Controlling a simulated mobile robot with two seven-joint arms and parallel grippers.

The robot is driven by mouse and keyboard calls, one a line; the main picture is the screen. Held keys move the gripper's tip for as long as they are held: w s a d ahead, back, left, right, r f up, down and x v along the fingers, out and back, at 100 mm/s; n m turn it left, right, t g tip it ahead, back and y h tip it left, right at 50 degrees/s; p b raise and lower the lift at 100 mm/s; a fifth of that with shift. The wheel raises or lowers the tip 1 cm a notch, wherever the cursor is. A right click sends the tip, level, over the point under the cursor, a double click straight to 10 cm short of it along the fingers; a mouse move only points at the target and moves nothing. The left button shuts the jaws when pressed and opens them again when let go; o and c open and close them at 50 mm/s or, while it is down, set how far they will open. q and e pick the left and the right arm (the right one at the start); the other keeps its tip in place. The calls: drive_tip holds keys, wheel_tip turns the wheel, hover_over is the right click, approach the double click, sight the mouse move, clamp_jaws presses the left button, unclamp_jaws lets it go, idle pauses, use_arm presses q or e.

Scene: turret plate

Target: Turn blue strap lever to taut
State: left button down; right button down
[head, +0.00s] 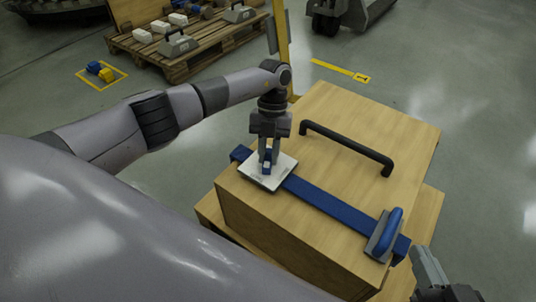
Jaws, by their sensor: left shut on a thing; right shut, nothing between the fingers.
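A blue strap (330,205) runs across the top of a wooden box (345,115). A white square plate (258,180) lies over the strap's left end. The fingers hide part of the lever, and the markings on the plate are too small to read. My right gripper (424,262) is shut and empty, low at the right, beside the box's near right corner.
A grey block with a blue handle (388,230) sits at the strap's right end, close to my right gripper. A black bar handle (345,147) stands on the box. A pallet (205,48) with several blocks is behind. Floor right of the box is clear.

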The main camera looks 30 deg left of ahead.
use_arm(q)
drive_tip(key=shift+d+m+y, duration=0.1)
drive_tip(key=shift+m+y, duration=0.3)
drive_tip(key=shift+m, duration=0.5)
drive_tip(key=shift+m+y+b, duration=0.4)
drive_tip(key=shift+m, duration=1.2)
use_arm(e)
drive_tip(key=shift+s+d+r+t, duration=0.2)
drive_tip(key=shift+d+t, duration=0.1)
drive_tip(key=shift+d, duration=0.1)
use_arm(q)
drive_tip(key=shift+s+y, duration=0.1)
drive_tip(key=shift+y, duration=0.2)
use_arm(e)
drive_tip(key=shift+n, duration=0.3)
use_arm(q)
drive_tip(key=c, duration=1)
unclamp_jaws()
drive_tip(key=shift+o, duration=0.2)
drive_tip(key=shift+r, duration=0.1)
